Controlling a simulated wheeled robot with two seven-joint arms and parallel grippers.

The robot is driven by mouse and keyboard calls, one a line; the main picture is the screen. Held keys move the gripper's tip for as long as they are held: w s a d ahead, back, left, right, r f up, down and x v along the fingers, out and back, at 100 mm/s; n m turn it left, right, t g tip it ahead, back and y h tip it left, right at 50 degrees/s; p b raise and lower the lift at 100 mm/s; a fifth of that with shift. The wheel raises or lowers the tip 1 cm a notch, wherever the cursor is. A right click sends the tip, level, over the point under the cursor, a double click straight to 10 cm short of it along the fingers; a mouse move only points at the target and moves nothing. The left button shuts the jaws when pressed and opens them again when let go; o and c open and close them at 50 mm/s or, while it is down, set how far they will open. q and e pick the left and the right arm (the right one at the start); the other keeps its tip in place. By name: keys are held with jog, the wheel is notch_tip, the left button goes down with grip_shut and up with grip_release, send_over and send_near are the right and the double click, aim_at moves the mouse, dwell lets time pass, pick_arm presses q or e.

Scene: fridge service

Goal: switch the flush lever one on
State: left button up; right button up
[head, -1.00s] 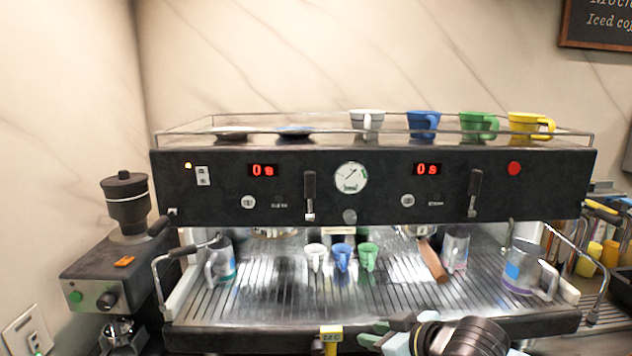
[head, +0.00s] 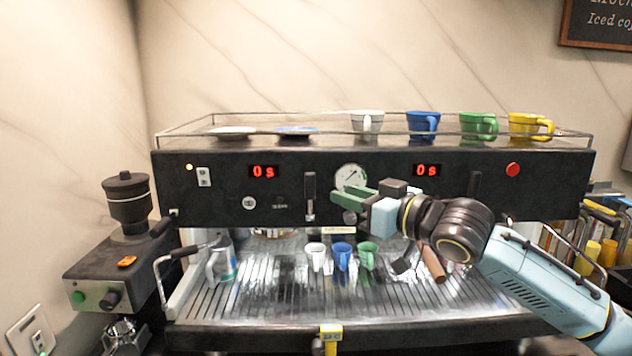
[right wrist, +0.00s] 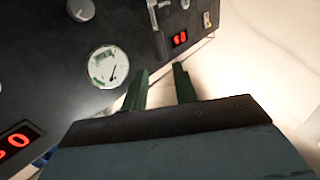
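A second, similar lever (head: 474,186) is under the right display, partly hidden by my right arm. My right gripper (head: 336,197) has green fingers pointing left, just right of the left lever and in front of the gauge. In the right wrist view the fingers (right wrist: 158,76) are apart with nothing between them. My left gripper is out of view.
The espresso machine's drip tray (head: 270,310) holds small cups (head: 342,256) and a metal pitcher (head: 222,262). Larger mugs (head: 423,124) stand on the top rack. A pressure gauge (head: 350,176) is near the gripper. A grinder (head: 128,240) stands at left.

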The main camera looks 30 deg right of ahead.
aim_at(314, 184)
jog(key=p+x, duration=0.2)
jog(key=x, duration=0.5)
jog(key=shift+w+r, duration=0.1)
jog(key=shift+r, duration=0.05)
jog(key=shift+p+x, duration=0.45)
jog(key=shift+x, duration=0.4)
grip_shut()
